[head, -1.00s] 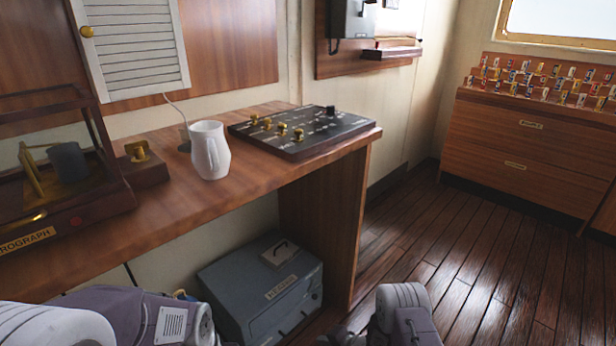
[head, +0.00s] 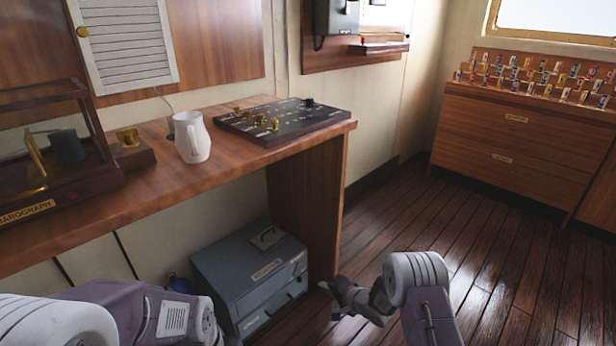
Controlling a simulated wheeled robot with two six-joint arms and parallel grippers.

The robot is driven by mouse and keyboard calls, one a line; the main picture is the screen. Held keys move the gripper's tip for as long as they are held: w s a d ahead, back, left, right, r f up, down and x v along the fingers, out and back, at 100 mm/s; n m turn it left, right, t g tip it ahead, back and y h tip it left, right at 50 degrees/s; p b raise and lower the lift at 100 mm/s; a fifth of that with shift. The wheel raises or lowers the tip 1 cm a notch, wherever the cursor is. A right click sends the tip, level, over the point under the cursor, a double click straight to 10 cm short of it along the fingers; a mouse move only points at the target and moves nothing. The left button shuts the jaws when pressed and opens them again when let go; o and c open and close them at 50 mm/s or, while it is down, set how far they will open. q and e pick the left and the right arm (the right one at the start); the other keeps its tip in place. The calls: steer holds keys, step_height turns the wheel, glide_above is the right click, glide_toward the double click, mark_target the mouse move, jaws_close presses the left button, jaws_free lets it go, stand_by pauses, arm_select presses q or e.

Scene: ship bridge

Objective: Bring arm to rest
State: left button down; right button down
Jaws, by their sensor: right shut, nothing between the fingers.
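My right arm comes up from the bottom of the head view and bends left at a white and grey joint. Its dark grey right gripper (head: 334,291) points left, shut and empty, above the wooden floor just right of a grey metal box. It looks clear of the desk, though its gap to the box is hard to judge. My left arm shows at the lower left as white and grey links. Its gripper is out of the picture.
A wooden desk (head: 150,205) carries a white jug (head: 192,138), a black switch panel (head: 284,121) and a glass-cased barograph (head: 55,150). The grey metal box (head: 250,275) stands under it. A drawer cabinet (head: 510,135) with small flags stands at the right. The floor between is clear.

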steer(key=w+d+r+t+h+p, duration=0.1)
steer(key=d+r+t+h, duration=0.2)
steer(key=r, duration=1.3)
steer(key=s+d+r+g+h, duration=0.2)
steer(key=s+d+r, duration=0.4)
steer(key=s, duration=0.1)
steer(key=s+d+f+n+g+h+p, duration=0.15)
steer(key=s+f+n+g, duration=0.3)
steer(key=s, duration=0.85)
steer(key=s+d+f+n+g, duration=0.25)
steer(key=s+g, duration=0.25)
steer(key=s, duration=0.7)
step_height(320, 180, up, 37)
steer(key=n+p, duration=0.1)
steer(key=p, duration=3.6)
steer(key=shift+a+p, duration=0.3)
steer(key=shift+a, duration=0.1)
